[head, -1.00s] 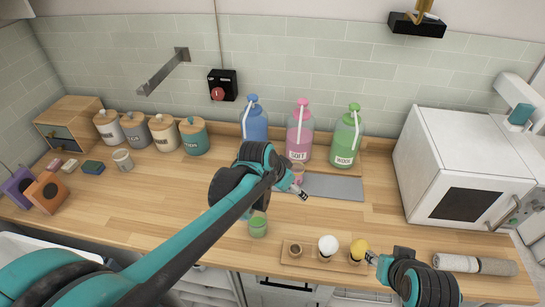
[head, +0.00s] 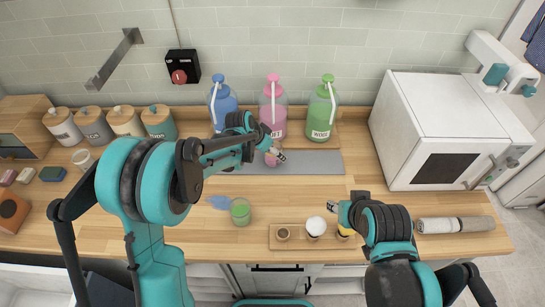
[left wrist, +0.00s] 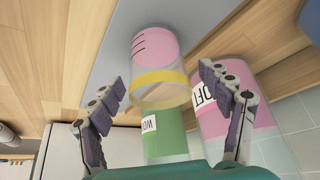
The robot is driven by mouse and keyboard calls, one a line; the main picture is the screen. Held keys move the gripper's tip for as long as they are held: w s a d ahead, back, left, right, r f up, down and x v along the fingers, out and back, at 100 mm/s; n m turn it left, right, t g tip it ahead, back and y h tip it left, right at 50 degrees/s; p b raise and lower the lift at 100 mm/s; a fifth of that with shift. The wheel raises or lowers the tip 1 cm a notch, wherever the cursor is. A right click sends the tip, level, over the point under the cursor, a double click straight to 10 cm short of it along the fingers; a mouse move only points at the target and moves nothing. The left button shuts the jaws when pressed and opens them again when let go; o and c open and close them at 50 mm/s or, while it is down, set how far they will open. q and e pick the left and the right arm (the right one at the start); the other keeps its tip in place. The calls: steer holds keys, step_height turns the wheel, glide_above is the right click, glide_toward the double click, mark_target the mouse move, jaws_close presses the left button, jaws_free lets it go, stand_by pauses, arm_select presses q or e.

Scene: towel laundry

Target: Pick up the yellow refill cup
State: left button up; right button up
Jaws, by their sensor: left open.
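A clear cup with a yellow band at its rim and pink contents (left wrist: 157,52) lies between the open fingers of my left gripper (left wrist: 161,84) in the left wrist view. I cannot tell whether the fingers touch it. In the head view this cup (head: 271,160) is small and partly hidden by my left gripper (head: 279,156), on the grey mat (head: 318,162) before the pink bottle (head: 273,112). My right gripper (head: 333,207) is above the wooden holder at the front, its fingers too small to read.
Blue (head: 222,104) and green (head: 321,110) bottles flank the pink one. A green cup (head: 240,212) stands near the front, by a blue patch (head: 218,202). The wooden holder (head: 262,244) has a white ball (head: 316,225). A white machine (head: 430,130) stands right.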

arm_select(q)
steer(key=shift+w+d+f, duration=0.1)
steer(key=shift+d+f, duration=0.05)
steer(key=shift+f, duration=0.15)
steer(key=c, duration=1.1)
steer(key=shift+r, duration=0.1)
